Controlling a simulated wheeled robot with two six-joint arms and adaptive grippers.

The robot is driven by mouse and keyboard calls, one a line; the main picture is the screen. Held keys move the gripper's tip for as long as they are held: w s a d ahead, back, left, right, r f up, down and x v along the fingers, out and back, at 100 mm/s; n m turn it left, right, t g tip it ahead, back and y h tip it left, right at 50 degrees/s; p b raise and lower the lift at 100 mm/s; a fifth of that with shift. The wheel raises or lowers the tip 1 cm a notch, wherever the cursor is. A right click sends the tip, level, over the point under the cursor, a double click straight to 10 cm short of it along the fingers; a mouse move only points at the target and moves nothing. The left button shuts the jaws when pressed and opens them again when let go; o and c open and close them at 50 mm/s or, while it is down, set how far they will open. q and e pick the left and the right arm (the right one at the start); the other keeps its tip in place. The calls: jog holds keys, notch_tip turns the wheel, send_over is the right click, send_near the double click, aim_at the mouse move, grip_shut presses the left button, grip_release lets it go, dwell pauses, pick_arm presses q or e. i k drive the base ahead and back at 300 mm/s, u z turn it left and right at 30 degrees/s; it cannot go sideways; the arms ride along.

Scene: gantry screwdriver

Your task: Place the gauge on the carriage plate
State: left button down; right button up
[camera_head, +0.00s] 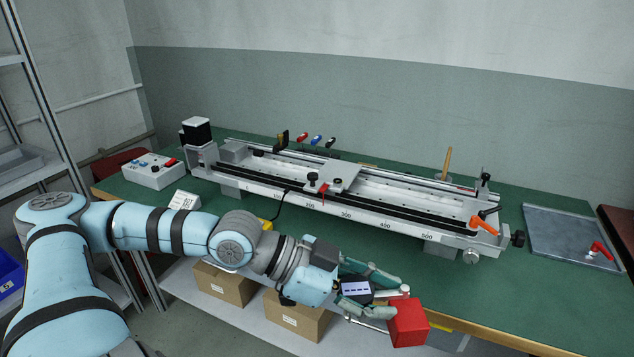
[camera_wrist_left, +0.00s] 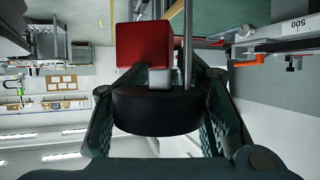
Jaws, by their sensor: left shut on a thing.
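My left gripper (camera_head: 384,298) is shut on the gauge and holds it in the air before the table's front edge. The gauge has a black body with a small lit display (camera_head: 356,289), metal rods and a red block (camera_head: 408,322) at its end. In the left wrist view the round black body (camera_wrist_left: 157,111) sits between the fingers, with the red block (camera_wrist_left: 144,45) beyond it. The carriage plate (camera_head: 337,179) is a grey plate across the gantry rails, farther back and left of the gauge. My right gripper is out of view.
The long gantry frame (camera_head: 380,221) lies along the green table (camera_head: 540,290). An orange lever (camera_head: 484,226) sits at its right end. A grey tray (camera_head: 570,240) is at the right and a control box (camera_head: 153,171) at the left. Cartons (camera_head: 223,283) stand on the shelf below.

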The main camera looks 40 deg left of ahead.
aim_at(351, 173)
jog(key=z, duration=0.25)
jog(key=i, duration=1)
jog(key=u, duration=0.8)
